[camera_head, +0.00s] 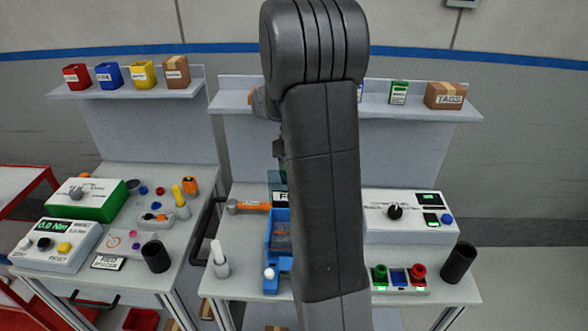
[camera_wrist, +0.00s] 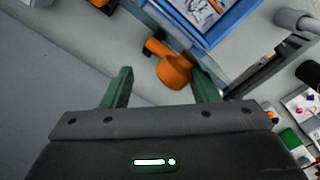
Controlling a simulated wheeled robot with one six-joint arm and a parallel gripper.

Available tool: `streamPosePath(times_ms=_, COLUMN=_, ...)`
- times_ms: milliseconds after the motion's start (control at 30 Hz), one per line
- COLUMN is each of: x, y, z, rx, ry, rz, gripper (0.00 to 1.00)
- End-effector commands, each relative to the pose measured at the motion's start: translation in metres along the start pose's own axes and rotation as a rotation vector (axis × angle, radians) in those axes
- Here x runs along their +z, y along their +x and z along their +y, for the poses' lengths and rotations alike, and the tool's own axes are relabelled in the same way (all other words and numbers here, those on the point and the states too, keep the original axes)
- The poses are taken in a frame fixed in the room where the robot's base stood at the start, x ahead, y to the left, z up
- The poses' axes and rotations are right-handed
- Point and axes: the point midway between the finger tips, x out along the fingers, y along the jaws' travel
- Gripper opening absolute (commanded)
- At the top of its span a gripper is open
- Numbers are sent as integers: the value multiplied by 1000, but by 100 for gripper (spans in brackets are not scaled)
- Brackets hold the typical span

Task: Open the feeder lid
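The blue feeder (camera_head: 270,243) stands on the right-hand bench, partly hidden behind my arm. A white knob (camera_head: 269,273) shows at its near end. In the wrist view a corner of what looks like the blue feeder (camera_wrist: 238,14) is at the top, with a grey patterned panel inside its frame. I cannot tell from these frames how the lid stands. My gripper (camera_wrist: 162,88) is open, its two green fingers wide apart with nothing held between them. An orange part (camera_wrist: 172,70) shows beyond the fingertips, apparently the orange tool (camera_head: 250,206) beside the feeder.
A white upright post (camera_head: 220,264) stands left of the feeder. A button box (camera_head: 398,278), a black cup (camera_head: 458,263) and a white control box (camera_head: 410,216) are on the right. The left bench holds a green-sided box (camera_head: 100,206) and small parts. A shelf runs behind.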

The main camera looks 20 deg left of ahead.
Motion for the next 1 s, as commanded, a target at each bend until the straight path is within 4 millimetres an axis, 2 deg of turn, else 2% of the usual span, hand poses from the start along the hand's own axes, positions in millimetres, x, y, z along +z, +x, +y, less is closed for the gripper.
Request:
streamPosePath(times_ms=300, x=0, y=-3, z=0, rx=2, ry=-1, rz=1, gripper=51)
streamPosePath(times_ms=433, x=-1, y=-14, z=1, rx=4, ry=-1, rz=5, gripper=51)
streamPosePath(times_ms=567, x=-1, y=-38, z=1, rx=5, ry=0, rz=7, gripper=51)
streamPosePath(times_ms=800, x=-1, y=-93, z=1, rx=4, ry=0, rz=5, gripper=51)
streamPosePath(times_ms=1000, x=-1, y=-125, z=1, rx=1, ry=1, rz=1, gripper=51)
